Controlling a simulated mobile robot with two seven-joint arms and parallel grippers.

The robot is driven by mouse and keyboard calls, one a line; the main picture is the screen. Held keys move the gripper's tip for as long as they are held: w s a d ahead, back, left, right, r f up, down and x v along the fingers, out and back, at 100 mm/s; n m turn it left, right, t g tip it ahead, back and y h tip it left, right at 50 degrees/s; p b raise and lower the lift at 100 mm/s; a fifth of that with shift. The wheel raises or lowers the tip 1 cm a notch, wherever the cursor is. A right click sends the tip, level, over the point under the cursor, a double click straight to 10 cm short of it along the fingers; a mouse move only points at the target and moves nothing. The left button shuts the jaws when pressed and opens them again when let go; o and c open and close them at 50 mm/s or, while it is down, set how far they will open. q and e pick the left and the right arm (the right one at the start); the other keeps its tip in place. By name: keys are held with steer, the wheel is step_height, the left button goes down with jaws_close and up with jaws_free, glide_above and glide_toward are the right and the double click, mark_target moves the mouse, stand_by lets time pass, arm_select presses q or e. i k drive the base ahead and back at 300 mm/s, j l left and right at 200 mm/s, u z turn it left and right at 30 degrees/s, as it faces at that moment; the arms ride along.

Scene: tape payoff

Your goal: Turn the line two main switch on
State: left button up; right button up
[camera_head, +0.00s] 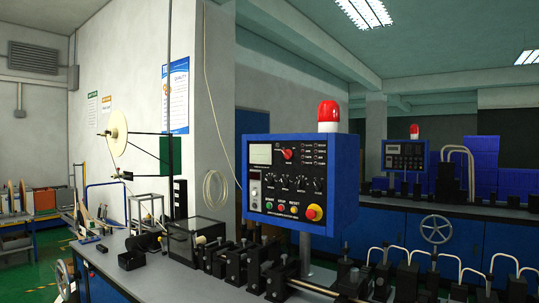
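A blue control box (348,180) stands on a post above the near bench, with a red beacon (328,112) on top. Its black face carries a red knob (287,154), a row of black knobs (301,184), small coloured buttons (281,207) and a red mushroom button on yellow (313,212). A second, smaller blue control box (405,155) with a red beacon (414,131) stands farther back on the right. The labels are too small to read, so I cannot tell which box is line two or which control is its main switch. Neither gripper is in view.
The grey bench (150,278) holds black roller blocks (280,278) in front of the near box. A white reel (117,133) hangs on a stand at left. A handwheel (436,229) is on the blue cabinets at right. Green floor (30,275) shows at left.

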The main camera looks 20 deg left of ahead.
mark_target(287, 153)
steer(key=i+j, duration=0.15)
steer(key=j, duration=0.2)
steer(key=i+j+u, duration=0.1)
steer(key=j, duration=0.3)
steer(key=i+j, duration=0.25)
steer(key=i+j+u, duration=0.1)
steer(key=j, duration=0.35)
steer(key=i+j, duration=0.25)
steer(key=j+u, duration=0.05)
steer(key=j, duration=0.05)
